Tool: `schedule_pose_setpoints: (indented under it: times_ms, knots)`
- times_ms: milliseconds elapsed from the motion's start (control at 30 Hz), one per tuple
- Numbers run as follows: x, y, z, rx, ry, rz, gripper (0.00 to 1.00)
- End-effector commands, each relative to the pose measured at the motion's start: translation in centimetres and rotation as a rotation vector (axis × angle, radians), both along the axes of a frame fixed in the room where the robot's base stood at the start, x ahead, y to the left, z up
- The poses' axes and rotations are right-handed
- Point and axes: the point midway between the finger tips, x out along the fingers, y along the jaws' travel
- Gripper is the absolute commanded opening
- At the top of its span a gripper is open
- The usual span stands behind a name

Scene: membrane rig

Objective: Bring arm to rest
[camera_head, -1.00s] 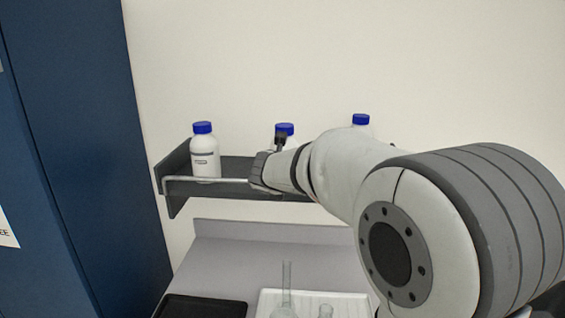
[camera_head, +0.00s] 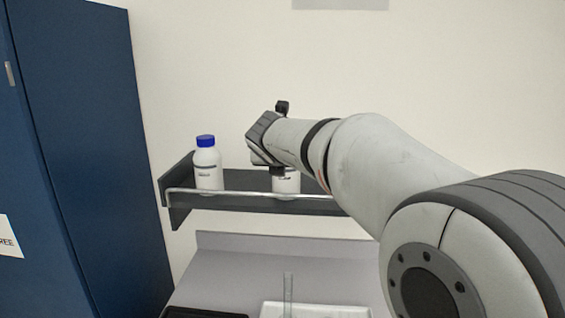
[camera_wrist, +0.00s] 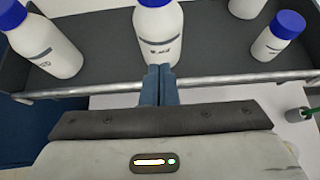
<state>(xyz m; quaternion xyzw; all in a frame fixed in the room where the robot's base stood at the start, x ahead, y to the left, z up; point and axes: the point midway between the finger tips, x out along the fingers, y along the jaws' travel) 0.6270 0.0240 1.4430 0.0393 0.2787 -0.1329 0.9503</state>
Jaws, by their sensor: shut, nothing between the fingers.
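My gripper shows in the wrist view (camera_wrist: 158,84), its two fingers together with nothing between them. The fingertips overlap the lower part of a white bottle (camera_wrist: 158,35) in that view; I cannot tell whether they touch it. In the head view my arm reaches in from the right, and its wrist is in front of the shelf (camera_head: 245,181). The fingers are hidden there. The middle bottle (camera_head: 287,182) is partly covered by my wrist.
A white bottle with a blue cap (camera_head: 207,168) stands at the shelf's left end. A smaller blue-capped bottle (camera_wrist: 272,40) stands to the right in the wrist view. A metal rail (camera_head: 245,193) runs along the shelf front. A white tray (camera_head: 330,309) with glassware lies below. A blue cabinet (camera_head: 90,150) is at left.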

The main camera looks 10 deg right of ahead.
Motion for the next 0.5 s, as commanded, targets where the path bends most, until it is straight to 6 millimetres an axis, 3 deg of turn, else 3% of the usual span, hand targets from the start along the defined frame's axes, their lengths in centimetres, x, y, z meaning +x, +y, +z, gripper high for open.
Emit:
schedule_pose_setpoints:
  times_ms: [233,367,500]
  knots:
    - [-0.3,-0.5,0.6,-0.135,-0.049,0.085,0.00]
    - [-1.1,-0.6,1.6,-0.401,-0.124,0.265,0.00]
    - [-3.0,0.9,1.5,-0.745,-0.184,0.521,0.00]
